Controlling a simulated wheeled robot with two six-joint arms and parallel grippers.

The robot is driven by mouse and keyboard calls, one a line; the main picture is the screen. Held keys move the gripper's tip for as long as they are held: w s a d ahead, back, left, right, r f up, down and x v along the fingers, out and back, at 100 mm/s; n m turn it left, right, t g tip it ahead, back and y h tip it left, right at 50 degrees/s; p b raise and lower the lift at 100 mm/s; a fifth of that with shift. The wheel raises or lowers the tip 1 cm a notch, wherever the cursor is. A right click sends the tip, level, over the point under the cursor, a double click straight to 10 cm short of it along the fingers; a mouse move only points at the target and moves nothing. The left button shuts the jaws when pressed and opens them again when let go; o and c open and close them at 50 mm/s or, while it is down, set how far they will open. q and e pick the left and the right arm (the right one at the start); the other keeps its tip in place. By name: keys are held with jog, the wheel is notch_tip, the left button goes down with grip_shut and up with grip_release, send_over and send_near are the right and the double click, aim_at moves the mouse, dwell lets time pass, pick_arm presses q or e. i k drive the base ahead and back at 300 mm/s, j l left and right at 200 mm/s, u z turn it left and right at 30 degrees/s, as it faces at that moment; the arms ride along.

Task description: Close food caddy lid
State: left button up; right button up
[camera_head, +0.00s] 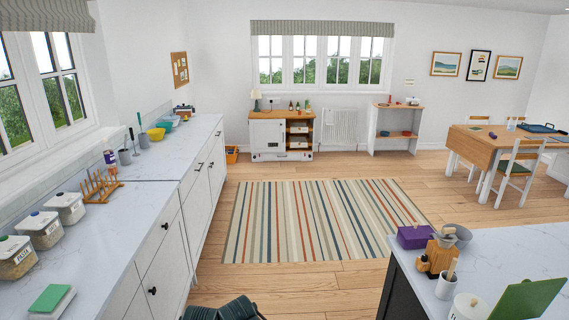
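I cannot make out for sure which thing is the food caddy. A flat green panel (528,300) stands tilted at the bottom right, on or over the pale counter, cut by the picture edge. A white round container (469,308) is beside it, cut off at the bottom. I cannot tell whether the panel is a lid or is joined to anything. A dark green ribbed object (225,309) shows at the bottom centre, mostly out of frame; I cannot tell what it is. Neither of my grippers can be made out.
The left counter (150,195) holds lidded canisters (66,207), a wooden rack (101,185) and a green-topped item (51,298). A purple box (414,237) and a wooden block (438,255) stand on the right counter (520,255). The striped rug (315,220) between is clear.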

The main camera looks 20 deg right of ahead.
aim_at(528, 300)
jog(key=i+z, duration=0.15)
jog(key=i, duration=0.65)
jog(key=i+j+z, duration=0.1)
jog(key=z, duration=0.25)
jog(key=i+j+z, duration=0.2)
jog(key=z, duration=0.2)
jog(key=i+j+z, duration=0.1)
jog(key=z, duration=0.35)
jog(key=i+j+z, duration=0.15)
jog(key=z, duration=0.3)
jog(key=i+j+z, duration=0.1)
jog(key=z, duration=0.35)
jog(key=j+z, duration=0.4)
jog(key=i+j+z, duration=0.1)
jog(key=j+z, duration=0.15)
jog(key=z, duration=0.2)
jog(key=j+z, duration=0.25)
jog(key=z, duration=0.15)
jog(key=j+z, duration=0.3)
jog(key=z, duration=0.15)
jog(key=k+u, duration=0.15)
jog(key=k, duration=0.15)
jog(key=i, duration=0.5)
